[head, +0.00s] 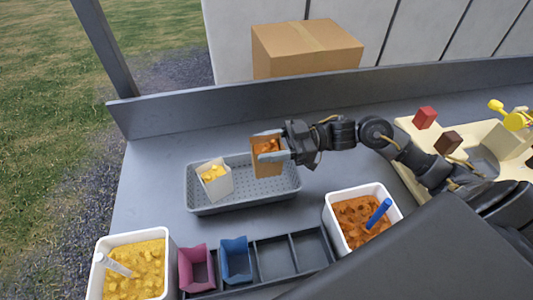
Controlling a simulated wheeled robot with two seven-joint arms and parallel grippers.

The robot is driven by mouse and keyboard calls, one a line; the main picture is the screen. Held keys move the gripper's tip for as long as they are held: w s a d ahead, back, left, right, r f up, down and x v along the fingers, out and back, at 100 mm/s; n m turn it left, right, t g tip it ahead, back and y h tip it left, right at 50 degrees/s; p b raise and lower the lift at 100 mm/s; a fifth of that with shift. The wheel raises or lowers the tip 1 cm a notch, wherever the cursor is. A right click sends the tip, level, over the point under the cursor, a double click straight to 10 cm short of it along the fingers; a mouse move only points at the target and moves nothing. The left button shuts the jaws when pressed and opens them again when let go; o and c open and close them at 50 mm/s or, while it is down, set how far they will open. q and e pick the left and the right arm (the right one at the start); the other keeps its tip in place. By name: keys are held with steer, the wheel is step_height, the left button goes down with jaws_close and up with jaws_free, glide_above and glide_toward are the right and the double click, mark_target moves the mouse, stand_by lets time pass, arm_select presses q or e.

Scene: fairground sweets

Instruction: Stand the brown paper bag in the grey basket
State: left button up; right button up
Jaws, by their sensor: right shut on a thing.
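The brown paper bag (264,168) is upright, with orange-brown pieces showing at its top. My right gripper (270,148) is shut on the bag near its top, coming in from the right. The bag is over or in the middle of the grey basket (230,203); I cannot tell whether its base touches the basket floor. A white paper bag (216,183) with yellow pieces stands slightly tilted in the basket's left part, to the left of the brown bag. My left gripper is not in view.
White tubs of yellow (130,236) and orange-brown sweets (350,198) flank a divided rack (315,262) holding pink (196,268) and blue (236,259) bags. A cream board (405,126) with coloured pieces is at right. The basket's right end is bare.

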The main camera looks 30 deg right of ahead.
steer(key=shift+w+f, duration=0.2)
steer(key=shift+f, duration=0.1)
step_height(320, 180, down, 3)
steer(key=shift+r+p, duration=0.1)
steer(key=shift+p, duration=0.4)
steer(key=shift+f, duration=0.25)
steer(key=shift+f+b, duration=0.35)
steer(key=shift+f, duration=0.15)
steer(key=o, duration=1.2)
steer(key=shift+r, duration=0.15)
